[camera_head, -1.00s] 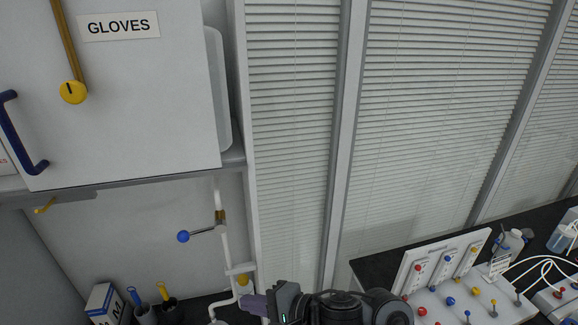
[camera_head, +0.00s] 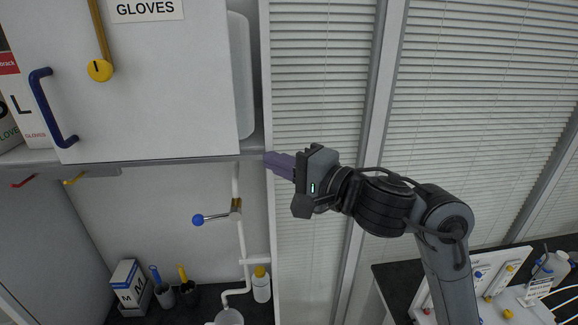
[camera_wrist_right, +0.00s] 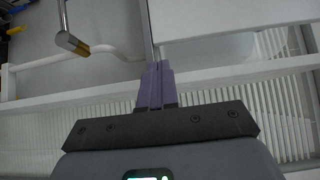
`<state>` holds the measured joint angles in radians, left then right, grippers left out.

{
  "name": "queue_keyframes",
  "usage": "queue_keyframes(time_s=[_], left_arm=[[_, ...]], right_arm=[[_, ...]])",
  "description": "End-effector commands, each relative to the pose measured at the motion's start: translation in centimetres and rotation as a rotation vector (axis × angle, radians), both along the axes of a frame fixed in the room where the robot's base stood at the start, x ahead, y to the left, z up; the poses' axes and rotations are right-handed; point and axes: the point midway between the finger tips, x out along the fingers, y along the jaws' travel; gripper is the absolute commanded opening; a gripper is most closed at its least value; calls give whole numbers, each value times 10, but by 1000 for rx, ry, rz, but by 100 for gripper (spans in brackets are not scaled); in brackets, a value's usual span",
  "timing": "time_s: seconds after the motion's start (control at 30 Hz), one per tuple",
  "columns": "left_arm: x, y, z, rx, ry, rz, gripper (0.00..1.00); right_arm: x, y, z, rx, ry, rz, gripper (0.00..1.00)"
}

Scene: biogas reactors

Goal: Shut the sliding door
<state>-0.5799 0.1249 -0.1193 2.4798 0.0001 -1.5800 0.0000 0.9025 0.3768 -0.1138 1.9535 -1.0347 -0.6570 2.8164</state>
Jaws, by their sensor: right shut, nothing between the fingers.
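The sliding door (camera_head: 165,90) is a white panel with a GLOVES label, a blue handle (camera_head: 50,108) near its left edge and a yellow knob on a bar. It stands across the wall cabinet. To its left, the cabinet is open and shows glove boxes (camera_head: 25,105). My right gripper (camera_head: 268,162) has purple fingers pressed together and empty. They point left, near the cabinet's lower right corner, well right of the handle. In the right wrist view, the closed fingers (camera_wrist_right: 155,68) point toward the cabinet's lower edge; I cannot tell whether they touch it. My left gripper is out of view.
Below the cabinet are a white pipe (camera_head: 241,255) with a blue-knobbed lever (camera_head: 198,219), bottles and holders on the dark counter. A panel with coloured switches (camera_head: 495,285) stands at lower right. Blinds (camera_head: 320,80) cover the windows behind my right arm.

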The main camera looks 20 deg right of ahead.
Motion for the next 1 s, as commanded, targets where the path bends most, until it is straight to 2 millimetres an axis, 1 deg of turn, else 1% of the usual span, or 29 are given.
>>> queue_keyframes(time_s=[0.03, 0.2, 0.4, 0.53, 0.87, 1.0], left_arm=[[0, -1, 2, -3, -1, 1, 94], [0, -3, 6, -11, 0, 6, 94], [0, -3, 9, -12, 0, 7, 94], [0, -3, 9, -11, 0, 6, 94], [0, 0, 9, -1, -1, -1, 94], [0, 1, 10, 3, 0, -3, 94]], right_arm=[[7, 5, 1, 1, 3, 1, 0], [28, 18, 0, -1, 2, 0, 0], [42, 28, 1, -1, 1, 1, 0], [47, 30, 0, -1, 1, 0, 0], [47, 30, 0, 0, 0, 0, 0], [48, 37, 0, 0, 0, 0, 0]])
